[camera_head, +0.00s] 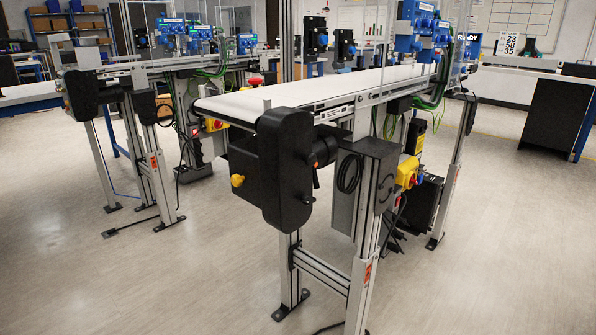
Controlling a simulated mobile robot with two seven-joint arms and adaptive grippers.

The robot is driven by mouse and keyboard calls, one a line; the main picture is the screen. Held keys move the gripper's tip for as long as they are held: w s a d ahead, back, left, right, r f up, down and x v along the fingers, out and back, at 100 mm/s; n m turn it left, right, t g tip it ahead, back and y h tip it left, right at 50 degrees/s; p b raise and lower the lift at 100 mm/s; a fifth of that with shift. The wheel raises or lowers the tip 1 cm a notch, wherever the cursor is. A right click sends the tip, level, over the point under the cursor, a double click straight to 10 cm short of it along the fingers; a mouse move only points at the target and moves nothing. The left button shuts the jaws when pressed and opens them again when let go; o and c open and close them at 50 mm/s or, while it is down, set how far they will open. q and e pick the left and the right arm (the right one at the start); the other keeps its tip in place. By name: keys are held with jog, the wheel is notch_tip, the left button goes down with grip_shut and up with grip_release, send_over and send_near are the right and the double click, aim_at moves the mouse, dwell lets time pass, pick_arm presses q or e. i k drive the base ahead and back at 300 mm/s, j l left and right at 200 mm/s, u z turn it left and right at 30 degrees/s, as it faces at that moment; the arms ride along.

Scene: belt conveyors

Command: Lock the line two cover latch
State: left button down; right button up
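Two belt conveyors are in view. The nearer conveyor (330,88) has a white belt and a black drive housing (285,168) at its near end. A yellow knob (237,180) sticks out at the left of this housing. An orange-tipped lever (316,178) shows on its right side. The farther conveyor (150,66) stands to the left, with a black end housing (80,95). I see no label saying which is line two, and I cannot make out a cover latch for certain. Neither of my grippers is in view.
A yellow and red switch box (408,172) hangs on the nearer conveyor's right side. Metal legs and loose cables stand below. A red-topped button (256,81) is between the conveyors. Open floor (500,240) lies at right and front left.

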aim_at(307, 200)
jog(key=k+l, duration=0.3)
jog(key=k+l+z, duration=0.15)
jog(key=k+l, duration=0.2)
jog(key=l, duration=0.2)
jog(key=k+l, duration=0.3)
jog(key=l, duration=0.15)
jog(key=z, duration=0.05)
